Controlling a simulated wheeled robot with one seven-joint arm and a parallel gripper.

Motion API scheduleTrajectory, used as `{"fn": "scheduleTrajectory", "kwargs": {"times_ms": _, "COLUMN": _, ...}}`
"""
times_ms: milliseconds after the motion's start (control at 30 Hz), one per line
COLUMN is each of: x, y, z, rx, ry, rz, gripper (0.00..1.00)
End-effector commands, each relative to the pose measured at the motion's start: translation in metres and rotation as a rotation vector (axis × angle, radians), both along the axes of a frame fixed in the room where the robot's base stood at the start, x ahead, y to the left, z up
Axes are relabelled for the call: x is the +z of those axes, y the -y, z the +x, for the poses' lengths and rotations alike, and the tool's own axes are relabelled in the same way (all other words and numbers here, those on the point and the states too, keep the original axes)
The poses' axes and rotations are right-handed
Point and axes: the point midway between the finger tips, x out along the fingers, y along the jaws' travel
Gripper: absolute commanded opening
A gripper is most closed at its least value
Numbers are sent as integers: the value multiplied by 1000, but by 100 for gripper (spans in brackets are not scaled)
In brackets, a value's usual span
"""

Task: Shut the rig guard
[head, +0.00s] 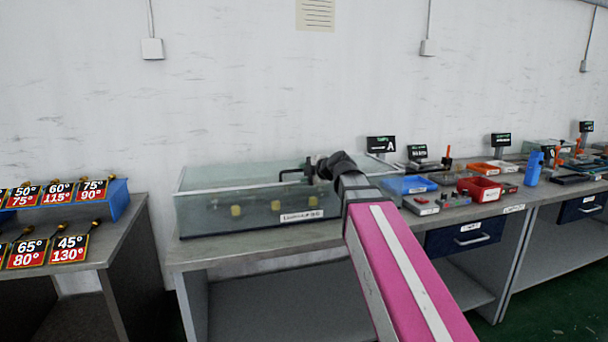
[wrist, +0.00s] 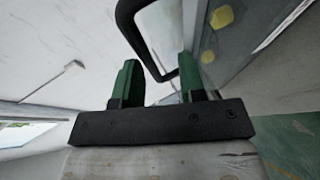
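The rig guard (head: 208,208) is a clear, box-like cover on the grey bench, with a pale bar along its upper part. I cannot tell how far open it is. Its black handle (head: 290,172) is at the right end, and shows large in the wrist view (wrist: 137,40). My gripper (head: 310,170) is at the handle in the head view. In the wrist view its two green fingers (wrist: 158,80) stand apart, with the handle's lower bend showing between and beyond them. I see no grip on it; contact is unclear.
A blue tray (head: 408,185), a red bin (head: 480,189) and small tools crowd the bench to the right. A blue rack (head: 118,197) with angle signs stands on a separate bench at left.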

Motion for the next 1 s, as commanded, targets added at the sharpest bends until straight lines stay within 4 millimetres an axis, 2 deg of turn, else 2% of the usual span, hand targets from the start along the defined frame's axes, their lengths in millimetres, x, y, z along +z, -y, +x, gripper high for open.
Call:
{"fn": "scheduleTrajectory", "kwargs": {"times_ms": 33, "x": -1, "y": 9, "z": -15, "rx": -1, "ry": -6, "rz": -8, "gripper": 38}}
{"fn": "scheduleTrajectory", "kwargs": {"times_ms": 400, "x": 27, "y": 47, "z": -61, "rx": -5, "ry": 5, "rz": 3, "gripper": 38}}
{"fn": "scheduleTrajectory", "kwargs": {"times_ms": 633, "x": 34, "y": 58, "z": -72, "rx": -5, "ry": 7, "rz": 5, "gripper": 38}}
{"fn": "scheduleTrajectory", "kwargs": {"times_ms": 1000, "x": 35, "y": 58, "z": -72, "rx": -5, "ry": 7, "rz": 6, "gripper": 38}}
